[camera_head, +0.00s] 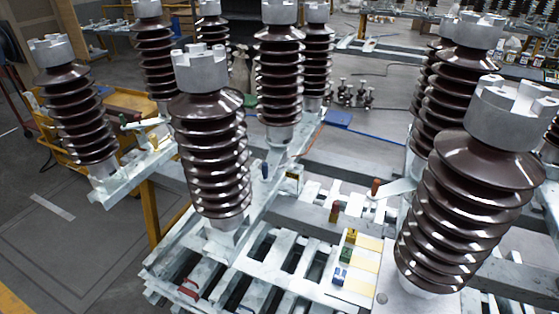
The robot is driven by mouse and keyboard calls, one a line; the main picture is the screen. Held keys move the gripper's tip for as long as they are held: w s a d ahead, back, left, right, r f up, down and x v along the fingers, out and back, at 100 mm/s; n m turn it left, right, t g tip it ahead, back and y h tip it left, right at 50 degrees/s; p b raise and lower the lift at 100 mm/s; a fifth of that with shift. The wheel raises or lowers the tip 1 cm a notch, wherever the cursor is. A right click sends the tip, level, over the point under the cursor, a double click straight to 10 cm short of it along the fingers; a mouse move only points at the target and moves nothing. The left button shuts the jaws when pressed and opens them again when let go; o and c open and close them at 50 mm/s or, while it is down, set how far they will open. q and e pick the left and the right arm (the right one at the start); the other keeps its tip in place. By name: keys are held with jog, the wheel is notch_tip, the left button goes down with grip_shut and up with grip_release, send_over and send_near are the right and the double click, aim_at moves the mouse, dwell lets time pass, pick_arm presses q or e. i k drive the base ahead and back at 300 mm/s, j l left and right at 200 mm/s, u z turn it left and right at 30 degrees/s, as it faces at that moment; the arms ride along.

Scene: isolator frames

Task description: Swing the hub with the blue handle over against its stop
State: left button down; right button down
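A small upright blue handle (265,171) stands near the middle of the view, between the front-left and the central brown ribbed insulators. It rises from a pale metal arm or bar near the foot of the central insulator (279,80). The hub under it is small and partly lost among the pale metal, so its exact angle is hard to tell. I cannot clearly pick out its stop; a small tan-and-dark block (294,181) sits just right of the blue handle, apart from it. Neither of my grippers is in view.
The front-left insulator (212,145) and a large right insulator (468,205) stand tall on either side. An orange-brown handle (376,187) sits on a pale lever to the right. Yellow (351,236), green (346,255) and blue (339,276) blocks stand on the front plate.

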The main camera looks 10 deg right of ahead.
aim_at(276, 152)
jog(key=i+j+z, duration=0.1)
jog(key=j, duration=0.3)
jog(key=i+j+z, duration=0.15)
jog(key=j, duration=0.25)
jog(key=i+j+z, duration=0.1)
jog(key=j, duration=0.3)
jog(key=i+j+z, duration=0.15)
jog(key=j, duration=0.3)
jog(key=i+j+z, duration=0.1)
jog(key=j, duration=0.35)
jog(key=i, duration=0.1)
